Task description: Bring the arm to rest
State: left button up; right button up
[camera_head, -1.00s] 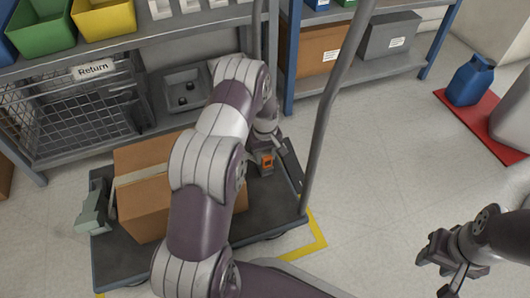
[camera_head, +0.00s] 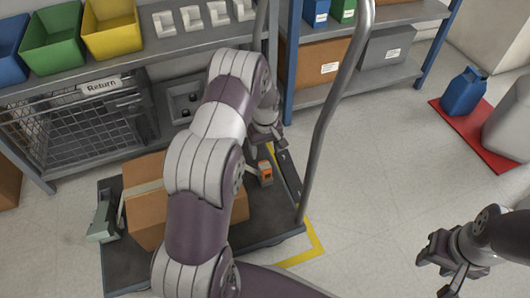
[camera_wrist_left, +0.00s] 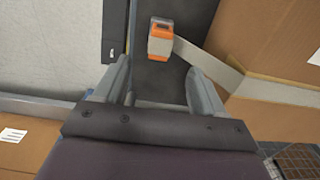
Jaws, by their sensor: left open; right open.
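My left arm reaches across the middle of the head view over a flat cart. Its gripper (camera_head: 264,132) is above the cart's far side, partly hidden by the arm. In the left wrist view its two fingers (camera_wrist_left: 160,85) are spread with nothing between them. A small orange and grey device (camera_wrist_left: 161,40) lies on the dark cart deck beyond the fingertips, apart from them. It also shows in the head view (camera_head: 265,173). My right gripper (camera_head: 445,258) is open and empty above the floor at the lower right.
A taped cardboard box (camera_head: 145,205) sits on the cart (camera_head: 270,222), with a grey-green device (camera_head: 103,218) to its left. The cart's tall handle (camera_head: 325,125) rises near the left arm. Shelving (camera_head: 200,45) stands behind. Floor at right is clear up to the red mat (camera_head: 480,140).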

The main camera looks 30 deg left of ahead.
pick_arm(q)
jog(key=shift+r+p, duration=0.35)
jog(key=shift+r, duration=1)
